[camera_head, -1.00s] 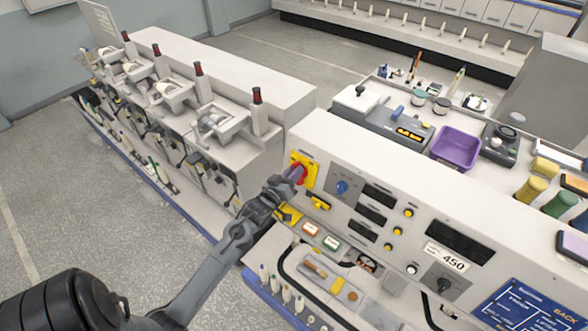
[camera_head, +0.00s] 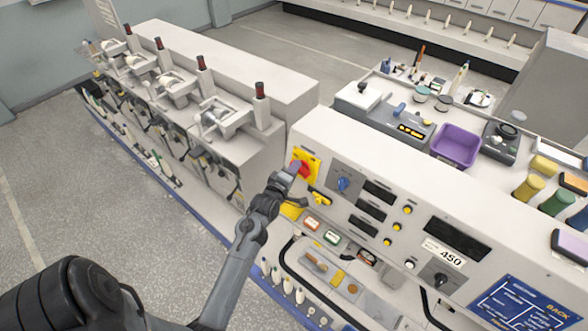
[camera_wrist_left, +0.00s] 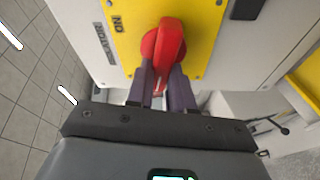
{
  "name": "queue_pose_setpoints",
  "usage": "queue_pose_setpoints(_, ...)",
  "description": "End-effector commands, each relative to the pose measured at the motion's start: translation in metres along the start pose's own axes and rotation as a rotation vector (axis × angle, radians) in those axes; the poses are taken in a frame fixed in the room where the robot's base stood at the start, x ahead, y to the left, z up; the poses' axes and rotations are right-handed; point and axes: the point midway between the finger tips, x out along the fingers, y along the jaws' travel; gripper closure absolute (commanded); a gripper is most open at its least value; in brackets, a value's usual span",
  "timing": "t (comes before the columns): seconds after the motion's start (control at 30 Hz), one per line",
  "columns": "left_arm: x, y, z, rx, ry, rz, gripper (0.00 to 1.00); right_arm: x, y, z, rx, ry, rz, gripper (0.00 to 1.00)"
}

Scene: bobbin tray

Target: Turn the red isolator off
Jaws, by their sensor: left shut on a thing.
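The red isolator (camera_head: 306,169) is a rotary handle on a yellow plate at the left end of the grey control panel. It also shows in the left wrist view (camera_wrist_left: 165,42), where its raised grip points down the picture between my fingers. The word ON is on the yellow plate (camera_wrist_left: 205,20), left of the handle in that view. My left gripper (camera_head: 293,170) is shut on the lower end of the handle, with one dark purple finger on each side (camera_wrist_left: 163,85). My right gripper is not in view.
A smaller yellow switch (camera_head: 320,198) sits just below the isolator. A blue knob (camera_head: 343,184) and several displays are to its right.

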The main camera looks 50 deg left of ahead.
Motion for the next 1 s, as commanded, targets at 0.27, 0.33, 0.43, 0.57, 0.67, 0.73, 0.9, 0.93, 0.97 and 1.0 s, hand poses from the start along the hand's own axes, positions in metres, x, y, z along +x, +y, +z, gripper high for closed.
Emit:
queue_pose_setpoints(0.27,0.0,-0.001,-0.0002,-0.15,0.001,-0.036,1.0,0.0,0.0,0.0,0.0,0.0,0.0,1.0)
queue_pose_setpoints(0.33,0.0,-0.0011,0.0,-0.172,0.0,-0.042,1.0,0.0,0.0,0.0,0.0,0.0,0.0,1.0)
queue_pose_setpoints(0.43,0.0001,-0.0013,0.0004,-0.195,-0.001,-0.048,1.0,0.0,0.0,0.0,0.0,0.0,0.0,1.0)
queue_pose_setpoints(0.57,0.0,-0.0015,0.0005,-0.21,-0.001,-0.052,1.0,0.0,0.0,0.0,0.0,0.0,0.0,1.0)
queue_pose_setpoints(0.67,0.0,-0.0016,0.0004,-0.214,-0.001,-0.053,1.0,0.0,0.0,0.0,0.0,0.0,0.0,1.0)
queue_pose_setpoints(0.73,0.0,-0.0016,0.0004,-0.215,-0.001,-0.053,1.0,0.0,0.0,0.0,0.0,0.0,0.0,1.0)
queue_pose_setpoints(0.9,0.0,-0.0016,0.0004,-0.215,-0.001,-0.053,1.0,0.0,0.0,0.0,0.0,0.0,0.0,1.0)
queue_pose_setpoints(0.93,0.0,-0.0016,0.0003,-0.215,0.0,-0.052,1.0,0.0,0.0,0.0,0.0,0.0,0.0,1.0)
queue_pose_setpoints(0.97,0.0,-0.0016,0.0003,-0.215,0.0,-0.052,1.0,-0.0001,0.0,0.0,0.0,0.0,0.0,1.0)
queue_pose_setpoints(1.0,0.0,-0.0016,0.0003,-0.215,0.0,-0.052,0.73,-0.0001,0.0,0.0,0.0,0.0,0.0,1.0)
